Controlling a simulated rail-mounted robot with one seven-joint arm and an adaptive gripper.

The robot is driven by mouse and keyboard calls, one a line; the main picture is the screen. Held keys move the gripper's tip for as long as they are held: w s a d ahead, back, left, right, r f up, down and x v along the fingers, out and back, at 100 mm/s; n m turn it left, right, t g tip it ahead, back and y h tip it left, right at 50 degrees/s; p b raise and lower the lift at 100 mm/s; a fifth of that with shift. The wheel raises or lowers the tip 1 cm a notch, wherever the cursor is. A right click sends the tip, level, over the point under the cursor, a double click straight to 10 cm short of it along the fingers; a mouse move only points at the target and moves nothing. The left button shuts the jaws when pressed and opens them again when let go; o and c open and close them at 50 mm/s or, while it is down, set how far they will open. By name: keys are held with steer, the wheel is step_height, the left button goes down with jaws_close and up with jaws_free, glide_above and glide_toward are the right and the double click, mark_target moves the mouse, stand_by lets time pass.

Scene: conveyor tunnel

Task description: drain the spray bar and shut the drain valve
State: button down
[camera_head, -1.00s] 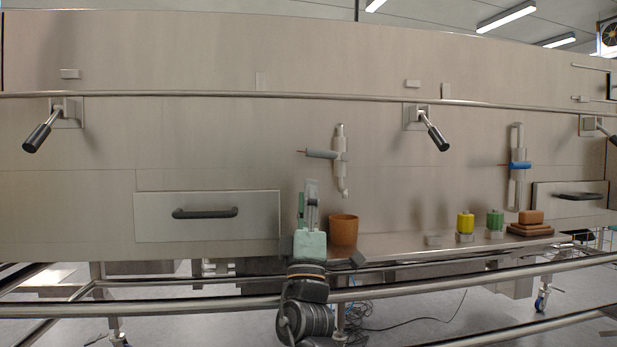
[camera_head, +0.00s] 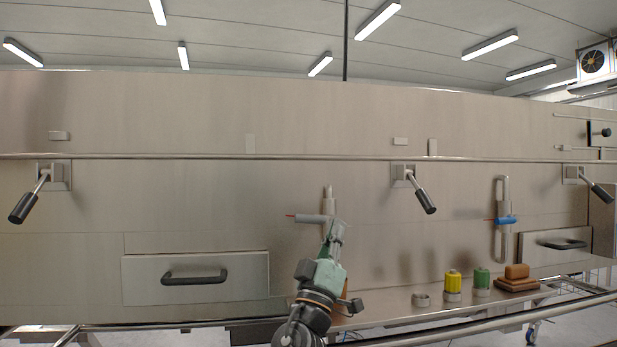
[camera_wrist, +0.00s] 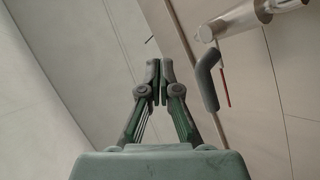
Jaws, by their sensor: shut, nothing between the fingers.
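A grey-handled valve (camera_head: 311,218) sits on a short vertical pipe (camera_head: 328,197) on the tunnel wall. Its lever lies crosswise to the pipe and points left, with a thin red tip. My gripper (camera_head: 336,229) is raised in front of the pipe's lower end, just below and right of the lever, and hides the spout. In the wrist view my gripper (camera_wrist: 158,82) has its fingertips together with nothing between them. The grey lever (camera_wrist: 207,80) and red rod (camera_wrist: 226,88) show to their right, apart from them. The brown cup is mostly or wholly hidden behind my arm.
A blue-handled valve (camera_head: 507,220) is on another pipe at right. A drawer (camera_head: 196,278) is at left; a long rail (camera_head: 230,156) crosses above.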

steer(key=w+d+r+m+g+h+p, duration=0.4)
steer(key=d+r+m+g+p, duration=0.25)
steer(key=m+p, duration=0.3)
step_height(320, 180, up, 13)
steer(key=m+g+y+p, duration=0.7)
steer(key=g+y+p, duration=1)
steer(key=p, duration=2.4)
glide_above(309, 216)
steer(key=s+d, duration=0.2)
steer(key=f+p, duration=0.1)
steer(key=f, duration=0.3)
steer(key=w+a+f+p, duration=0.1)
steer(key=f+p, duration=0.1)
steer(key=f, duration=0.3)
steer(key=w+a+f+p, duration=0.1)
steer(key=f, duration=0.4)
steer(key=shift+p, duration=0.35)
